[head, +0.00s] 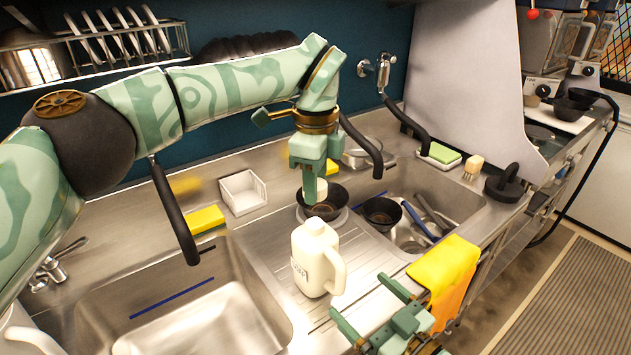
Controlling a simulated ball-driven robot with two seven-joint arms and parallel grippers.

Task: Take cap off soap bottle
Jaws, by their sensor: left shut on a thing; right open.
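The soap bottle (311,268) is a cream jug with a handle and a dark label, standing upright on the ribbed drainboard between the sinks. Its narrow neck shows at the top. My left gripper (316,178) is above and behind the bottle, pointing down. It is shut on a small cream cap (316,190), which shows apart from the bottle's neck, in front of a dark bowl. My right gripper (368,306) is open and empty at the front edge, to the right of the bottle, with its fingers apart and not touching it.
Dark bowls (381,212) stand behind the bottle and at the right sink (462,205), which holds utensils. A yellow cloth (446,275) hangs over the front edge near my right gripper. A yellow sponge (206,220) and white caddy (243,192) are left. Black faucets overhang both sinks.

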